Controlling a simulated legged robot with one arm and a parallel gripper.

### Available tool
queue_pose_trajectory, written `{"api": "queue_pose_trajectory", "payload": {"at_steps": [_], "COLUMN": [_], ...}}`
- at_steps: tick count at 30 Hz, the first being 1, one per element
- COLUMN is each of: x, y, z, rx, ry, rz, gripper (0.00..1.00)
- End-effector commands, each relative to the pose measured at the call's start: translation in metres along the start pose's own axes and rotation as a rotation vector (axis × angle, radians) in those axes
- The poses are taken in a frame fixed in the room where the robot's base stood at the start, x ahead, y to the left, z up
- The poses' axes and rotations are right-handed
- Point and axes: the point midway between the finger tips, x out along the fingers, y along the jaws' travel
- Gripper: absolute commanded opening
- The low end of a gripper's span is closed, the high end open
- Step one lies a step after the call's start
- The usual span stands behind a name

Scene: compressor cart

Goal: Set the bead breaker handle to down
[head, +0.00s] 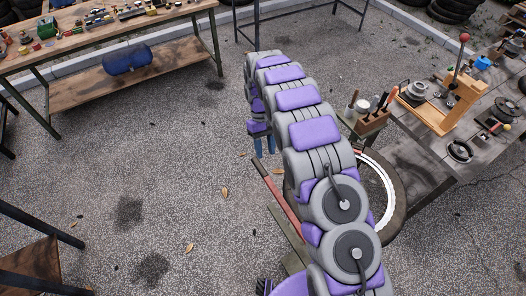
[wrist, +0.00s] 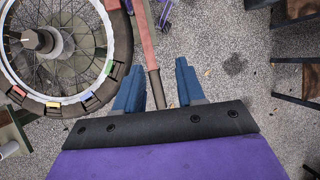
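The bead breaker handle (head: 275,188) is a long red bar beside a wheel in the head view. In the wrist view, the handle (wrist: 151,55) runs from the top edge down between my two blue fingers. My gripper (wrist: 159,68) is open, with a gap on each side of the bar; no contact shows. In the head view, my gripper (head: 263,146) points down near the handle's far end. My arm hides part of the handle and its pivot there. I cannot tell the handle's exact angle.
A spoked wheel (wrist: 22,78) with a black tyre lies close beside the handle; its white rim (head: 378,186) also shows in the head view. A tool-covered bench (head: 424,148) stands right, another workbench (head: 130,80) back left. Paved ground (head: 150,170) is clear on the left.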

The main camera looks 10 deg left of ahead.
Motion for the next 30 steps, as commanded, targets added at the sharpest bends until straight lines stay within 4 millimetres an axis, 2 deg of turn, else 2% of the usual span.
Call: {"api": "queue_pose_trajectory", "payload": {"at_steps": [1,12,21,25,30], "x": [0.001,-0.003,-0.014,-0.017,-0.017], "y": [0.003,0.017,0.034,0.039,0.04], "z": [-0.003,-0.037,-0.056,-0.06,-0.062], "rx": [0.059,0.78,1.287,1.409,1.462], "ry": [0.021,0.242,0.347,0.365,0.368], "rz": [-0.006,-0.161,-0.347,-0.401,-0.424], "gripper": [0.34,0.0,0.0,0.0,0.0]}}
